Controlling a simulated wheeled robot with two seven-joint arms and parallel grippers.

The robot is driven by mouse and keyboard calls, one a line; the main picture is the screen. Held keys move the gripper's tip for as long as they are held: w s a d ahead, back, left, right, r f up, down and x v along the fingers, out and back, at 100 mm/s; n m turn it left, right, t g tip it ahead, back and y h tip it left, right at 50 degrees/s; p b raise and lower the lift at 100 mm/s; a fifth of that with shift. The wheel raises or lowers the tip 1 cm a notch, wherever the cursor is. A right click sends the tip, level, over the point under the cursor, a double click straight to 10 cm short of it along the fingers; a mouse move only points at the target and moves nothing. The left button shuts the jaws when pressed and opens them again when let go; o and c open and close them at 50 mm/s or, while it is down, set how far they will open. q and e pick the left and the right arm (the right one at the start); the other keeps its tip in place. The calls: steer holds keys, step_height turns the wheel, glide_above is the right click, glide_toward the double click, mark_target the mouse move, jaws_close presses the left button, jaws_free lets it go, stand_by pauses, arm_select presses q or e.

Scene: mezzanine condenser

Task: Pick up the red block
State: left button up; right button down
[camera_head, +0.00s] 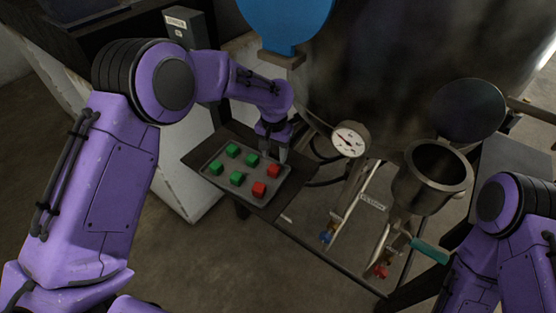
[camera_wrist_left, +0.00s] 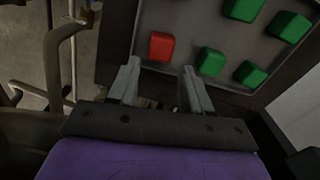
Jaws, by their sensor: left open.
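Two red blocks lie on a grey tray (camera_head: 222,181) in the head view: one red block (camera_head: 273,171) near the tray's right side, the other red block (camera_head: 259,189) nearer its lower edge. My left gripper (camera_head: 275,152) is above the tray's upper right part, close to the first one. In the left wrist view my left gripper (camera_wrist_left: 160,68) is open and empty, its fingers apart. One red block (camera_wrist_left: 161,46) shows just beyond the fingertips, roughly centred between them. The other red block cannot be made out there. My right gripper is out of view.
Several green blocks share the tray, including one green block (camera_head: 251,159) near my left gripper and another (camera_wrist_left: 211,61) beside the right finger. A pressure gauge (camera_head: 349,140), a metal cup (camera_head: 430,178) and piping stand right of the tray. A large dark tank rises behind.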

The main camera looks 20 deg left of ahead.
mark_target(274, 167)
arm_select(q)
steer(key=f+p, duration=0.1)
steer(key=s+f, duration=0.1)
steer(key=f, duration=0.1)
steer(key=shift+p, duration=0.4)
step_height(274, 167, down, 3)
steer(key=shift+w+f+p, duration=0.1)
steer(key=shift+w+p, duration=0.05)
steer(key=shift+p, duration=0.15)
steer(key=shift+w+f, duration=0.2)
steer(key=shift+f, duration=0.15)
steer(key=shift+s+a, duration=0.1)
steer(key=shift+s+r, duration=0.1)
steer(key=c, duration=0.5)
steer(key=shift+c, duration=1.1)
